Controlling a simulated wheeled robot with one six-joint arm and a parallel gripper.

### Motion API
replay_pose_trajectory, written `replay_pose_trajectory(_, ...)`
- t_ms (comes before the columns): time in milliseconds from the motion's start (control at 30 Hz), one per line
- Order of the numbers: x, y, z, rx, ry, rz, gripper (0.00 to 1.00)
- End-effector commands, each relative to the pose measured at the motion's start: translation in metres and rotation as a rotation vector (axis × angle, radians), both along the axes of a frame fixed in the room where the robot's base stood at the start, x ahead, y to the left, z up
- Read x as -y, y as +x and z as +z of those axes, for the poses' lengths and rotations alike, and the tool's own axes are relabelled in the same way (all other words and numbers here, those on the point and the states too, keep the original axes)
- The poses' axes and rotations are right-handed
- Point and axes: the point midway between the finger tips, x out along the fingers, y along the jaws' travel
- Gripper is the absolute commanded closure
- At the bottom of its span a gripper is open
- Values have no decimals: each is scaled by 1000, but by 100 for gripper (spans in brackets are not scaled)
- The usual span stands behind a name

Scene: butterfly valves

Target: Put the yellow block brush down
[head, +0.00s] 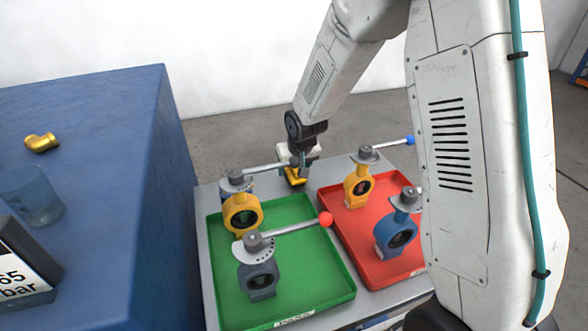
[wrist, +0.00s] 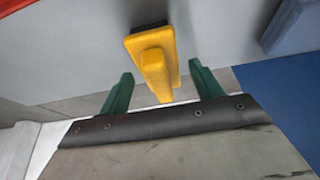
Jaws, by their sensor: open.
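The yellow block brush (wrist: 152,58) lies on the grey table top in the wrist view, with its dark bristle side against the surface and its handle towards me. My gripper (wrist: 163,85) is open, with one green finger on each side of the handle and a gap on both sides. In the head view the brush (head: 295,176) shows small at the back of the table, just below my gripper (head: 298,160). The head view is too small to show the fingers clearly.
A green tray (head: 322,284) holds butterfly valves with long levers; a red tray (head: 375,270) beside it holds more. A blue cabinet (head: 110,130) at left carries a brass elbow (head: 41,142) and a glass (head: 32,198). Levers stick out near my gripper on both sides.

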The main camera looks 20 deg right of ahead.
Motion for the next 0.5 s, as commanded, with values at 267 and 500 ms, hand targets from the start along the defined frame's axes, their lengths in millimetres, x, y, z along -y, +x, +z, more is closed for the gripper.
replay_pose_trajectory(267, -4, -20, 42, 3, 0, 0, 35)
replay_pose_trajectory(500, -4, -27, 57, 0, 0, -1, 35)
